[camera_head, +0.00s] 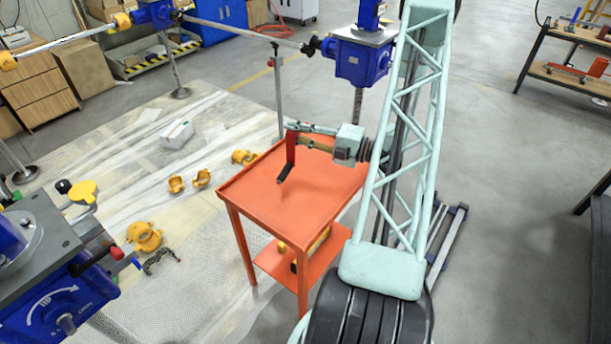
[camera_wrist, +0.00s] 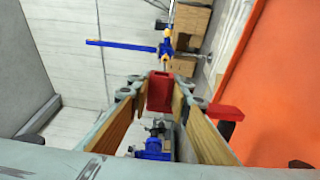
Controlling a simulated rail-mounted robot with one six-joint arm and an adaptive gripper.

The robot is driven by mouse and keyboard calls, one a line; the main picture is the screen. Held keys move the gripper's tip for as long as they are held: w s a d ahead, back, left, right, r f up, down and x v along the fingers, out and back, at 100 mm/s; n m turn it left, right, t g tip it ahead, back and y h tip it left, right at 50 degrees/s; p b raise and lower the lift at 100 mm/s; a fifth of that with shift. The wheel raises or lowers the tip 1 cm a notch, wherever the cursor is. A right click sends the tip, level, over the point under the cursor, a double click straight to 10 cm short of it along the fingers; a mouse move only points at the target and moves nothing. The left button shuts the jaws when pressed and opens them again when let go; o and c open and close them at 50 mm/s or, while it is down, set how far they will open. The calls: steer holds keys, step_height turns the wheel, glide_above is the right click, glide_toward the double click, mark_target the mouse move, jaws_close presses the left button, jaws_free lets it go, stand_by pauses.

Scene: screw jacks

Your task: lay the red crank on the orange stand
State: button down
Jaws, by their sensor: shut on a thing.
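The red crank (camera_head: 290,150) has a red arm and a black handle. My gripper (camera_head: 303,139) is shut on its red hub, which sits between the tan finger pads in the wrist view (camera_wrist: 160,92). The crank's arm hangs down from the hub, with the black handle at its lower end. The orange stand (camera_head: 258,203) is a small table with a flat top and a lower shelf. The crank is over the far part of that top and seems apart from it. In the wrist view the orange top (camera_wrist: 280,105) fills the right side.
The stand's top looks otherwise bare. A blue screw jack (camera_head: 362,62) stands just behind it, and another blue jack (camera_head: 60,290) is at the near left. Yellow parts (camera_head: 145,237) lie on the floor sheet to the left. A yellow item (camera_head: 318,243) rests on the lower shelf.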

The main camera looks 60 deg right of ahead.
steer(key=s+d+h, duration=0.1)
steer(key=s+d, duration=0.3)
steer(key=s, duration=0.3)
steer(key=s+d+m, duration=0.1)
steer(key=s+d, duration=0.4)
steer(key=s, duration=0.2)
steer(key=shift+r+h, duration=0.3)
steer(key=shift+h, duration=0.1)
steer(key=shift+w, duration=0.15)
steer(key=w+f+b, duration=0.1)
steer(key=w, duration=1.3)
steer(key=shift+w+f+b, duration=0.2)
steer(key=shift+w+b, duration=0.05)
steer(key=shift+b, duration=0.1)
steer(key=shift+a, duration=0.1)
steer(key=shift+w+f+b, duration=0.3)
steer(key=shift+w+f, duration=0.05)
steer(key=shift+f, duration=0.6)
steer(key=shift+w+f+b, duration=0.3)
steer(key=shift+f, duration=0.6)
steer(key=shift+f, duration=0.1)
